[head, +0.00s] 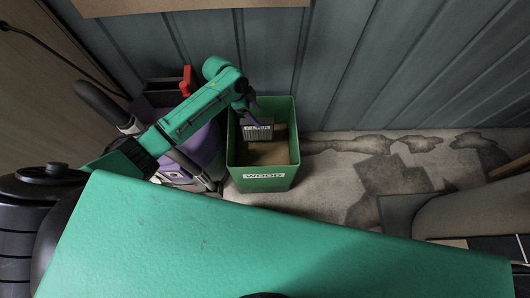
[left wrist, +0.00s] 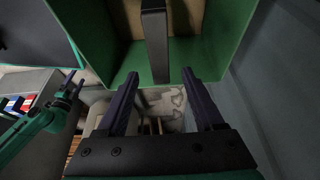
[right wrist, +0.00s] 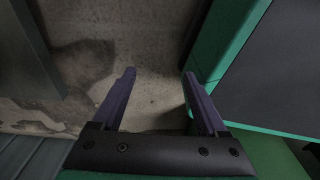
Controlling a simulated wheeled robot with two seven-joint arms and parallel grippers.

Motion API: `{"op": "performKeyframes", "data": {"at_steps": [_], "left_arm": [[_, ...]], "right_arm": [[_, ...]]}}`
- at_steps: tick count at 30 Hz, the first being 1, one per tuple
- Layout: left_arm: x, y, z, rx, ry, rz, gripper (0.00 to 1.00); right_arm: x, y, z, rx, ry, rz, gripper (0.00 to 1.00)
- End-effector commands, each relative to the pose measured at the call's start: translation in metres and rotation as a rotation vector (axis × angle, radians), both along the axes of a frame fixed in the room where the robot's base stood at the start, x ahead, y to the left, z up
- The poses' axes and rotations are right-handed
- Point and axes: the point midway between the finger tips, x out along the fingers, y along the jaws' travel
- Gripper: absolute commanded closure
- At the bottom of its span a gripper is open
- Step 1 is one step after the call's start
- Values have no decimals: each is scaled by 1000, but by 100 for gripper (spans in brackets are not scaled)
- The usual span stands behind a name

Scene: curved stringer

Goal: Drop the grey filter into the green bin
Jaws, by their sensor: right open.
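The green bin (head: 264,182), labelled WOOD, stands on the floor against the wall. It also shows large in the left wrist view (left wrist: 215,40). The grey filter (head: 257,132) is upright within the bin's opening, directly below my left gripper (head: 252,107). In the left wrist view the filter (left wrist: 155,45) is a dark bar just beyond the fingertips, with a gap on each side. The left fingers are apart, and I see no contact with the filter. My right gripper (right wrist: 158,82) is open and empty above the floor, outside the head view.
A purple container (head: 205,145) stands left of the bin, partly behind my left arm. The stained floor (head: 330,165) right of the bin is bare. A ribbed wall (head: 350,60) rises behind. A large green surface (head: 250,250) fills the foreground.

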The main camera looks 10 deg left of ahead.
Motion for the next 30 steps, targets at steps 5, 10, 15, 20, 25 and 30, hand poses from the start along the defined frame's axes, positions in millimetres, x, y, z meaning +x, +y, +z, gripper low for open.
{"op": "performKeyframes", "data": {"at_steps": [5, 10, 15, 20, 25, 30], "left_arm": [[0, 0, 0, 0, 0, 0, 31], [0, 2, 6, 0, 0, 0, 31], [-3, 15, 39, 2, -1, 1, 31], [-6, 26, 64, 1, -1, -1, 31], [-7, 28, 70, 1, 1, 0, 31], [-7, 28, 69, 0, 1, 0, 31]], "right_arm": [[0, 0, 0, 0, 0, 0, 24], [1, 0, 3, 1, -4, 1, 24], [-23, -4, 0, -1, 7, 9, 24], [-37, -7, -1, -3, 7, 17, 24], [-41, -8, -2, -3, 6, 19, 24], [-40, -8, -3, -3, 5, 19, 24]]}}
